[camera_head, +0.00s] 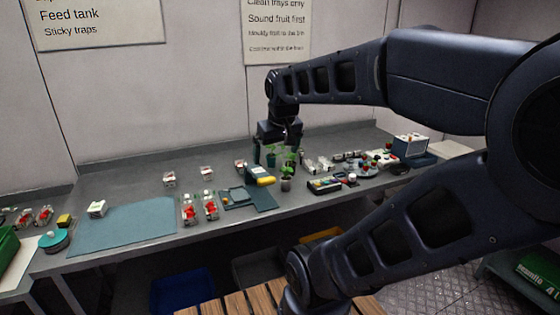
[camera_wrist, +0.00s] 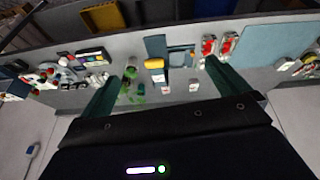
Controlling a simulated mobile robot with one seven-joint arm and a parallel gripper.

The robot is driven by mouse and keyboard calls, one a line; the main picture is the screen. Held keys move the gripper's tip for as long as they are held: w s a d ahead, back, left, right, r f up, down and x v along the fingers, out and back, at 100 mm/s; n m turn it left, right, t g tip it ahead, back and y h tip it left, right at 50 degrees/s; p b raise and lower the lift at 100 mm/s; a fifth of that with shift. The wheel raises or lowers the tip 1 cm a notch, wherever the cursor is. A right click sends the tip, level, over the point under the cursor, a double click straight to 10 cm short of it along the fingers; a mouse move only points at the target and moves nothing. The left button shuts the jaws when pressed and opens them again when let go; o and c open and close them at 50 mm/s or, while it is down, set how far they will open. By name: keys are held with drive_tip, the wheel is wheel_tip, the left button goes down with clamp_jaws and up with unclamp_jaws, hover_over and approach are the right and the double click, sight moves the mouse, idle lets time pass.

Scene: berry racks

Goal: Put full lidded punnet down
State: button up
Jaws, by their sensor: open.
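My gripper (camera_head: 277,155) hangs above the back of the bench, right of the middle, its fingers apart. In the wrist view the fingers (camera_wrist: 161,70) are spread wide and nothing is held between them. Two clear punnets with red fruit and white tops, the left one (camera_head: 190,211) and the right one (camera_head: 210,207), stand side by side on the bench, left of and apart from my gripper. They also show in the wrist view, as one punnet (camera_wrist: 208,46) and another (camera_wrist: 228,43). Whether their lids are fully closed is too small to tell.
A blue-grey mat (camera_head: 125,228) lies left of the punnets, mostly bare, with a small white box (camera_head: 97,208) on it. A device with a yellow part (camera_head: 263,180), small green plants (camera_head: 290,160) and a colourful tray (camera_head: 325,185) crowd the bench near my gripper.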

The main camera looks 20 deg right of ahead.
drive_tip(key=s, duration=0.1)
drive_tip(key=s+f, duration=0.1)
drive_tip(key=s+m, duration=0.1)
drive_tip(key=shift+a+f, duration=0.1)
drive_tip(key=shift+f, duration=0.25)
